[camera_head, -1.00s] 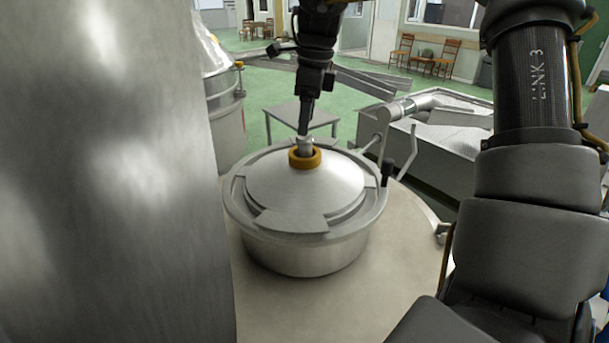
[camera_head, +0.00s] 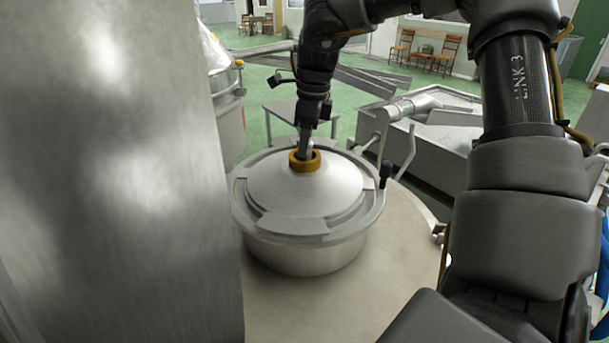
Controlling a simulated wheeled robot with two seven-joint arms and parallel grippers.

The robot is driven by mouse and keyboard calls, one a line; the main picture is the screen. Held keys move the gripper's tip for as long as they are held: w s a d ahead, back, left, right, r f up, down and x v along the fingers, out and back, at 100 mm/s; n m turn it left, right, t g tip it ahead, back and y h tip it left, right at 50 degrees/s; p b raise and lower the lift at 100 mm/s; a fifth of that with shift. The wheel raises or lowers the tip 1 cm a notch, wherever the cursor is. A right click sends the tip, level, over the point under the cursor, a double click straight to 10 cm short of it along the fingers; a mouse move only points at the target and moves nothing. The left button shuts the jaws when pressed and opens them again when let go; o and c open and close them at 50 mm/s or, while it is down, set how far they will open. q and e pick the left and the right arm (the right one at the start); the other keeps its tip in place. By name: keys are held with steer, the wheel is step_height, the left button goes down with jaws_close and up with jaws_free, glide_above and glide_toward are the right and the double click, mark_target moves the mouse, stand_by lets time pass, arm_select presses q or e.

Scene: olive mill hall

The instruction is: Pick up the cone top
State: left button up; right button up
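The cone top (camera_head: 306,189) is a shallow silver cone with a yellow-orange ring (camera_head: 305,159) around its peak. It sits level in the rim of a round steel pot (camera_head: 304,256) in the middle of the head view. My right gripper (camera_head: 305,148) points down from above, with its tips at the peak inside the ring. The tips overlap the peak, and I cannot tell whether they are closed on it. My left gripper is out of view.
The pot stands on a pale round surface (camera_head: 385,283). A large steel cylinder (camera_head: 115,170) fills the left side. A crank handle (camera_head: 400,155) and a steel trough (camera_head: 440,150) are at the right. A small metal table (camera_head: 298,112) stands behind.

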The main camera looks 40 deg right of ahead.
jaws_close()
stand_by(0.8)
